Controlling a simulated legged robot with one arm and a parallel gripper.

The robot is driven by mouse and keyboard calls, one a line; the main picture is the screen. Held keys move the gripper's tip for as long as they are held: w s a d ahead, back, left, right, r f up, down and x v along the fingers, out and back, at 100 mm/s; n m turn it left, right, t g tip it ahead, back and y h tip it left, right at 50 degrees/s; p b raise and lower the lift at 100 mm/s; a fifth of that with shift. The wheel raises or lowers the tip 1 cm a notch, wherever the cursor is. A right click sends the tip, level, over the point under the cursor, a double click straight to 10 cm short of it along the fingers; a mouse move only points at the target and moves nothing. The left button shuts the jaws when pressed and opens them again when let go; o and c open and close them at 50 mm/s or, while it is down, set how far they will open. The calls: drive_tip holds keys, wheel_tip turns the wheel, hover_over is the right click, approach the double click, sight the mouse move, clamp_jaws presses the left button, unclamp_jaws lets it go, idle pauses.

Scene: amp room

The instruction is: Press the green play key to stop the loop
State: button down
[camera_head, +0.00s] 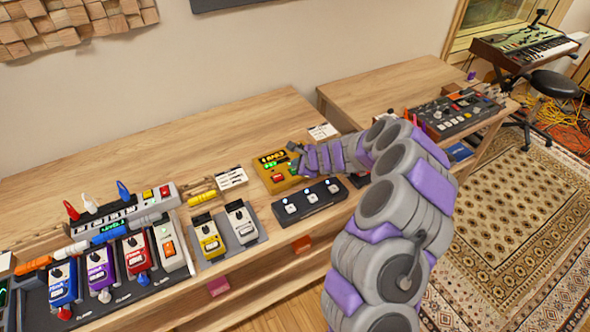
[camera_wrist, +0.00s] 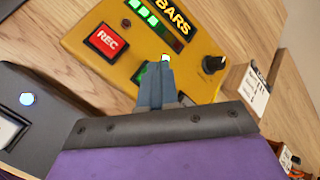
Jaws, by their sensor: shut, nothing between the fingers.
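The yellow looper box (camera_head: 272,167) stands on the wooden desk, and it fills the top of the wrist view (camera_wrist: 85,39). Its green play key (camera_wrist: 138,74) is partly hidden behind my fingertips; green shows on both sides of them. The red REC key (camera_wrist: 107,41) is up and left of it in the wrist view. My gripper (camera_wrist: 156,72) is shut and empty, with its fingertips over the green key. I cannot tell whether they touch it. In the head view my gripper (camera_head: 299,152) reaches in over the box's right side.
A black footswitch (camera_head: 310,203) with lit buttons lies in front of the box. A black knob (camera_wrist: 213,64) and a small label stand (camera_wrist: 250,90) are right of my fingers. Several pedals and a mixer (camera_head: 455,112) stand along the desks.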

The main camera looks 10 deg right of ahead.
drive_tip(key=shift+f+b, duration=0.35)
drive_tip(key=shift+f, duration=0.15)
idle(0.4)
drive_tip(key=shift+r, duration=0.15)
drive_tip(key=shift+r+p, duration=0.8)
drive_tip(key=shift+p, duration=0.1)
wheel_tip(320, 180, up, 5)
drive_tip(key=p, duration=0.4)
idle(0.8)
